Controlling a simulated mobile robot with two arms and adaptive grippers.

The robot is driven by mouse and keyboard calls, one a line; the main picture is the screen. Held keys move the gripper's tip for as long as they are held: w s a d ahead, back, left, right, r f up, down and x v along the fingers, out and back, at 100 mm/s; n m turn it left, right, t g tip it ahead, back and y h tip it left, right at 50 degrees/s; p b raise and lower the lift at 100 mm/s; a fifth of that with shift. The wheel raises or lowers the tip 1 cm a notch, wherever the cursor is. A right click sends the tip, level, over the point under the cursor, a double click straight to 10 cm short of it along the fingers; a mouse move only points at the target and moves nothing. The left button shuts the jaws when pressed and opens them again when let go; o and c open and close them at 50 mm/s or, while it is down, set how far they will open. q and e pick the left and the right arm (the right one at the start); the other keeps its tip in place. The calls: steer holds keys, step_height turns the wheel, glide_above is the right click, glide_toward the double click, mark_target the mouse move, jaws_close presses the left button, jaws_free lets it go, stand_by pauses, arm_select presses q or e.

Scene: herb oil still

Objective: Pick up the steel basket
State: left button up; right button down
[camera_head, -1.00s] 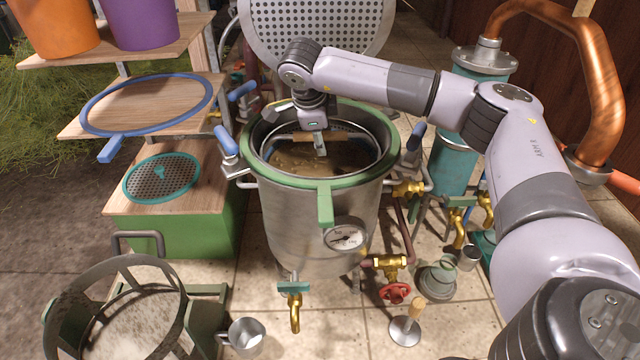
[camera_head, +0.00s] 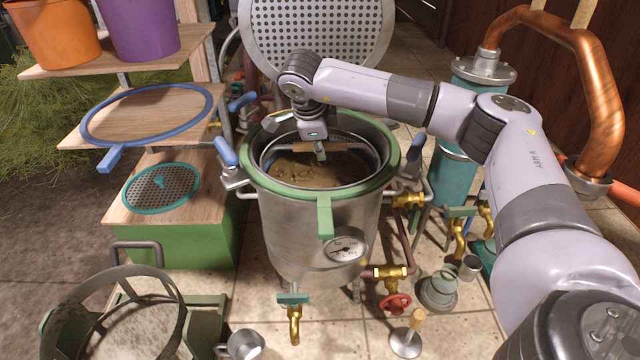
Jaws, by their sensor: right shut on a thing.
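The steel basket (camera_head: 356,139) sits inside the large steel pot (camera_head: 300,235) with the green rim. Its perforated wall shows along the back, and brown plant matter (camera_head: 310,172) lies in it. A wooden grip (camera_head: 291,148) spans above the contents. My right gripper (camera_head: 319,153) reaches down into the pot mouth from above and is shut on this grip of the basket. The basket's lower part is hidden by the pot. My left gripper is out of view.
A large perforated disc (camera_head: 318,35) stands behind the pot. Blue-handled clamps (camera_head: 226,150) flank the rim. Shelves at left hold buckets, a blue ring (camera_head: 147,88) and a teal perforated plate (camera_head: 160,188). A steel mug (camera_head: 243,345) and a wood-handled tamper (camera_head: 409,336) stand in front.

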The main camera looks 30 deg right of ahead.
steer(key=shift+w+r, duration=0.1)
steer(key=shift+r, duration=0.2)
